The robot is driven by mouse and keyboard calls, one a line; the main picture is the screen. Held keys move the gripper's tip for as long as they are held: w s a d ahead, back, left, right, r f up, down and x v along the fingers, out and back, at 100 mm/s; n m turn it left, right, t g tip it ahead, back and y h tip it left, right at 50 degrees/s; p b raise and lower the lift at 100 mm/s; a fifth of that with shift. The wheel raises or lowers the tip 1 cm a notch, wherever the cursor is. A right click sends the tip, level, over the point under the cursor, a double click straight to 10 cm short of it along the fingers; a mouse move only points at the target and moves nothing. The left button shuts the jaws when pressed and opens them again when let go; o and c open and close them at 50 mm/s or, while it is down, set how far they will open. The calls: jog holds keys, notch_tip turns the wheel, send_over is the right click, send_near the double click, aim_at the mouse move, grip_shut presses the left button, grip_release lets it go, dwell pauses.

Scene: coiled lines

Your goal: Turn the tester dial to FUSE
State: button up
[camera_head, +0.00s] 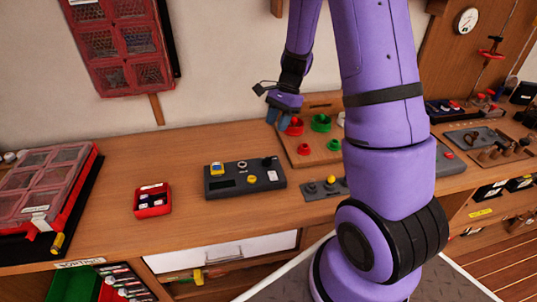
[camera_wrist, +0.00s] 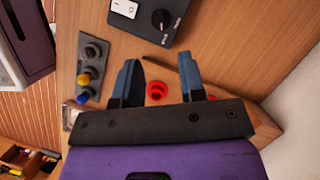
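The tester is a dark box (camera_head: 222,187) on the bench, left of my gripper. A black dial (camera_head: 268,161) is at its back right corner. In the wrist view the dial (camera_wrist: 160,19) is at the top, with a light pointer mark and small lettering beside it that I cannot read. My gripper (camera_head: 279,116) hangs above the bench, behind and right of the tester. In the wrist view my gripper (camera_wrist: 160,72) has its two blue fingers apart with nothing held, and the dial lies beyond the fingertips.
A wooden board with red (camera_head: 304,149) and green (camera_head: 321,123) round pieces stands behind right. A small grey panel (camera_wrist: 92,65) with yellow and blue knobs is beside the tester. A red tray (camera_head: 152,201) stands left. Bare bench lies between tray and tester.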

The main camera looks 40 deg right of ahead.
aim_at(268, 158)
jog(key=x, duration=1.1)
jog(key=shift+w+d+f, duration=0.15)
jog(key=shift+d+f, duration=0.1)
jog(key=shift+f, duration=0.25)
jog(key=shift+c, duration=0.4)
grip_shut()
